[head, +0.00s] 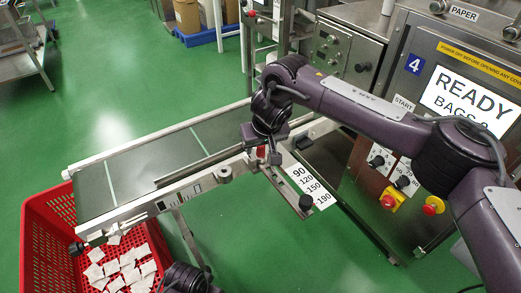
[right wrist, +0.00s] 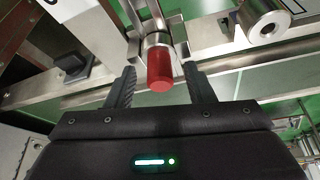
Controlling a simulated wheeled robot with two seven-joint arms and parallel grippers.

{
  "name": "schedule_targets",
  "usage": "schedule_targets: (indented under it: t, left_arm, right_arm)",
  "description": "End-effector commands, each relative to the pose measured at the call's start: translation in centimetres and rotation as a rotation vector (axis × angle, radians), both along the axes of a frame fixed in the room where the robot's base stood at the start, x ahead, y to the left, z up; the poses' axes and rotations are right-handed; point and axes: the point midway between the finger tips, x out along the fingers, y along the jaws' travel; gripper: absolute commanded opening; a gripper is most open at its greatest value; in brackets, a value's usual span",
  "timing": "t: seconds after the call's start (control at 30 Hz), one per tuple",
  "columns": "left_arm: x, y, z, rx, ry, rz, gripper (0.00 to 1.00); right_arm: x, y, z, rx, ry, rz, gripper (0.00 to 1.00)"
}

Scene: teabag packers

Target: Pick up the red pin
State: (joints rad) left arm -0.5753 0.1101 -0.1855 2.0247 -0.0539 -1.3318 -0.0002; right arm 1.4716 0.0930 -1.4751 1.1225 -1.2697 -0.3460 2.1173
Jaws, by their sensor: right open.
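The red pin (right wrist: 160,72) sits upright at the end of a metal fitting on the conveyor's side rail in the right wrist view. In the head view a bit of the red pin (head: 262,152) shows below my right wrist, by the number scale. My right gripper (right wrist: 161,74) is open, with one finger on each side of the pin. A gap shows between the pin and each finger. In the head view my right gripper (head: 265,154) is partly hidden by its own wrist. Only a dark arm part shows at the bottom edge; my left gripper is out of sight.
A white scale plate (head: 308,182) marked 90 to 190 lies beside the pin, with a black knob (head: 306,202). The conveyor belt (head: 150,165) runs left to a red crate (head: 40,245) with several teabags. The machine's panel (head: 465,90) stands at right.

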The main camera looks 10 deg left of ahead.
Motion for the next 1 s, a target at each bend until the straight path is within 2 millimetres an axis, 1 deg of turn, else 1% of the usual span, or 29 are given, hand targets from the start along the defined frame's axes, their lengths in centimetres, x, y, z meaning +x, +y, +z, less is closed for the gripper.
schedule_targets:
  t: [0.03, 0.07, 0.4, 0.63, 0.77, 0.87, 0.93, 1.0]
  left_arm:
    - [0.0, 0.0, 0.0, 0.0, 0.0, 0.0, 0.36]
    - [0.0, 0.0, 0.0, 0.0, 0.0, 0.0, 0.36]
    - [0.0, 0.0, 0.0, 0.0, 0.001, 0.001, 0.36]
    - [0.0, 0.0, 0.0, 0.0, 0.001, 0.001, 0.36]
    - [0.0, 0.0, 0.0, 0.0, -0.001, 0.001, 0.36]
    - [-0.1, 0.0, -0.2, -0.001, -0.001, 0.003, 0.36]
    - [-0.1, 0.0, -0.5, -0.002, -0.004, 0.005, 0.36]
    - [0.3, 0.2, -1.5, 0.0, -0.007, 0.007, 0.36]
  right_arm:
    - [0.0, 0.0, 0.0, 0.0, 0.0, 0.0, 0.48]
    - [0.0, 0.0, 0.0, 0.0, 0.0, 0.0, 0.44]
    - [0.0, 0.0, 0.0, 0.0, 0.0, 0.0, 0.01]
    - [0.0, 0.0, 0.1, 0.0, 0.0, 0.0, 0.0]
    - [0.0, 0.0, 0.6, 0.0, -0.001, 0.0, 0.0]
    - [0.0, 0.0, 1.6, 0.002, -0.001, 0.0, 0.0]
    - [0.0, 0.0, 2.6, 0.002, -0.001, 0.0, 0.0]
    - [0.0, 0.1, 4.0, 0.002, -0.003, 0.0, 0.0]
